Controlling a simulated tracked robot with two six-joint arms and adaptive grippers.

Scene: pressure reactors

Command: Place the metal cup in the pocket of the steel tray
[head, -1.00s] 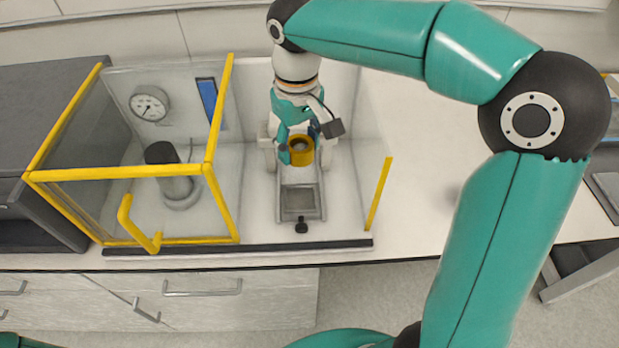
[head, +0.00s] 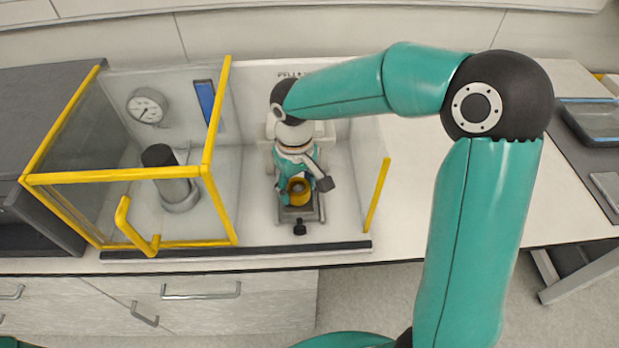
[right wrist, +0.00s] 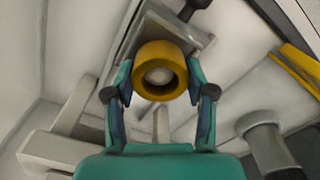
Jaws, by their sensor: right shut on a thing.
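The cup (head: 299,191) has a yellow outer ring and a grey inside. My right gripper (head: 296,187) is shut on it, with a finger on each side, as the right wrist view shows around the cup (right wrist: 160,56). The steel tray (head: 301,216) lies in the open bay, with a black knob at its front. The cup appears over the tray's front part, where the pocket is; the cup and fingers cover most of that pocket. I cannot tell whether the cup touches the tray. The tray's edge also shows in the right wrist view (right wrist: 196,40). My left gripper is out of view.
Left of the bay stands a yellow-framed clear enclosure (head: 124,178) with a gauge (head: 146,105) and a dark-topped cylinder (head: 168,176). A yellow post (head: 377,195) edges the bay's right side.

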